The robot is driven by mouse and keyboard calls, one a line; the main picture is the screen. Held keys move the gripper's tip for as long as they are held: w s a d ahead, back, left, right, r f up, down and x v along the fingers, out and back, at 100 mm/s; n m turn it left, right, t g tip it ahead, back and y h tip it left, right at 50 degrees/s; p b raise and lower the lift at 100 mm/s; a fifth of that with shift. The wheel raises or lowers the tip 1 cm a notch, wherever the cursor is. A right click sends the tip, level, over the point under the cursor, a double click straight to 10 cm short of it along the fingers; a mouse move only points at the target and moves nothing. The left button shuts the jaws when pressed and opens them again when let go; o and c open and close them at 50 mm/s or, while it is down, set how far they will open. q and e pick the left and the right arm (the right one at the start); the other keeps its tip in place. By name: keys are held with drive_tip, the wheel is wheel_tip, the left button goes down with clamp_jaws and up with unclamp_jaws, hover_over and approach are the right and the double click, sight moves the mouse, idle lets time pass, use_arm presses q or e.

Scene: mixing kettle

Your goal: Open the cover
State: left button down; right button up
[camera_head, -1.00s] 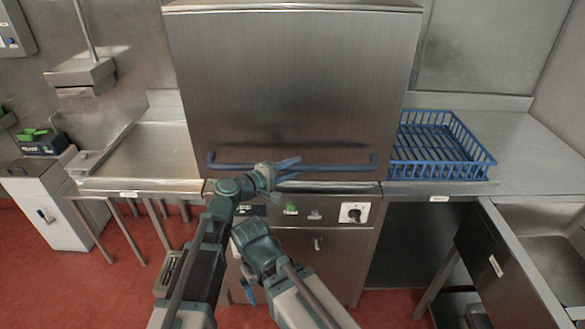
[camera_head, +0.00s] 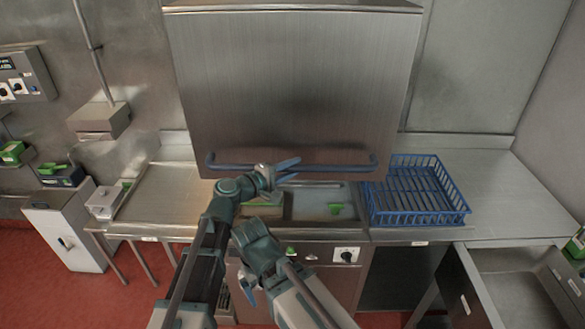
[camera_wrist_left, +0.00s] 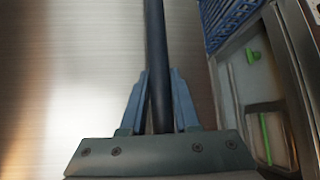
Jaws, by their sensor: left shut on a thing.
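The cover (camera_head: 290,85) is a large brushed-steel hood in the middle of the head view. A blue bar handle (camera_head: 340,168) runs along its lower front edge. The cover is raised, and an opening shows below it. My left gripper (camera_head: 285,170) is at the middle of the handle. In the left wrist view, its two blue fingers (camera_wrist_left: 159,105) are shut around the dark bar (camera_wrist_left: 156,50). My right arm shows low in the middle of the head view, and its fingertips are largely hidden.
Inside the opening are a basin and green items (camera_head: 336,208). A blue rack (camera_head: 420,190) stands on the counter to the right. A steel counter (camera_head: 165,190) lies to the left. The control panel with a knob (camera_head: 346,254) is below the opening.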

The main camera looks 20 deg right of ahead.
use_arm(q)
wheel_tip(320, 180, up, 10)
drive_tip(key=p, duration=0.8)
drive_tip(key=shift+r, duration=0.15)
drive_tip(key=c, duration=0.7)
unclamp_jaws()
drive_tip(key=shift+o, duration=0.2)
drive_tip(key=shift+s+a, duration=0.1)
drive_tip(key=p+v, duration=0.2)
drive_tip(key=v, duration=1.1)
drive_tip(key=shift+s+a, duration=0.2)
drive_tip(key=shift+a, duration=0.05)
